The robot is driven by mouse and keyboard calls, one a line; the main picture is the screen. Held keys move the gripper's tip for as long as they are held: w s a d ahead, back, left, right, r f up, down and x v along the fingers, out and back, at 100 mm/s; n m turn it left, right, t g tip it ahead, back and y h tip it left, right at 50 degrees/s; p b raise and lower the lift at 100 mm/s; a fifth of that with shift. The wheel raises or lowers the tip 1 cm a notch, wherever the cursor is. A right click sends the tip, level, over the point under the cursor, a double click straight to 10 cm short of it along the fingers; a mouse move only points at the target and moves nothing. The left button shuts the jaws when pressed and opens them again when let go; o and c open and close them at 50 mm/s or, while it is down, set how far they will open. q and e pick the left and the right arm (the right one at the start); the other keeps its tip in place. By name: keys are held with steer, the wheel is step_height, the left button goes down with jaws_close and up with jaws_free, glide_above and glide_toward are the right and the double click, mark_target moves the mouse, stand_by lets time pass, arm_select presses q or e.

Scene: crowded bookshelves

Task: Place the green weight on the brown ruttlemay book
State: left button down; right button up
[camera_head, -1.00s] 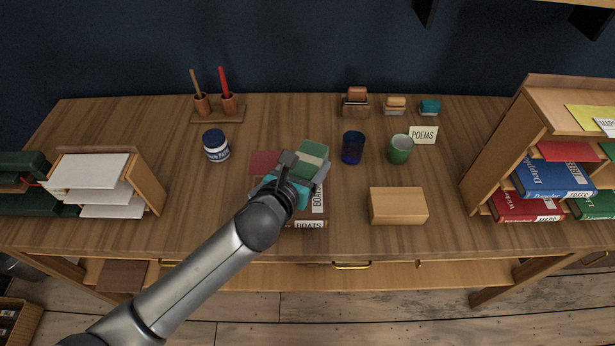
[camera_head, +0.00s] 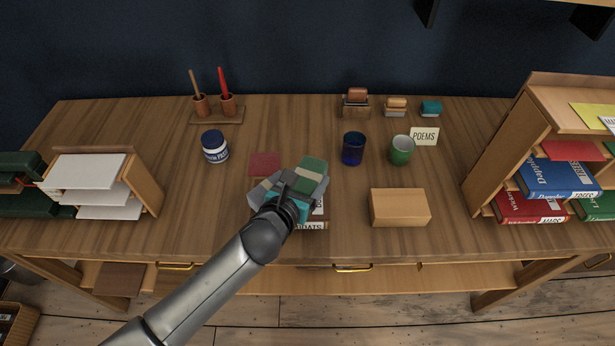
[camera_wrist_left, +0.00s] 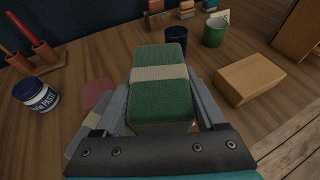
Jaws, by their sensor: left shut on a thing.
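The green weight (camera_head: 313,170), a block with a beige band, is between the fingers of my left gripper (camera_head: 294,184), which is shut on it. In the left wrist view the green weight (camera_wrist_left: 158,85) fills the middle, with a finger on either side. A brown book (camera_head: 318,216) with a white label reading "BOATS" lies on the desk under my gripper. My gripper and wrist hide most of it, and I cannot read its other lettering. I cannot tell the gap between weight and book. My right gripper is not in view.
A grey block with a beige band (camera_head: 262,189) is just left of my gripper. A red flat piece (camera_head: 264,163) lies behind it. A blue cup (camera_head: 353,148), a green cup (camera_head: 401,150), a tan box (camera_head: 400,207) and a paste jar (camera_head: 215,146) stand around. The front left desk is clear.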

arm_select(q)
jaws_free()
steer(key=shift+r, duration=0.15)
steer(key=shift+r, duration=0.35)
steer(key=shift+s+a+r+p, duration=0.15)
steer(key=shift+s+p, duration=0.05)
steer(key=shift+p, duration=0.15)
steer(key=p+v, duration=0.1)
steer(key=v, duration=1)
steer(key=shift+s, duration=0.25)
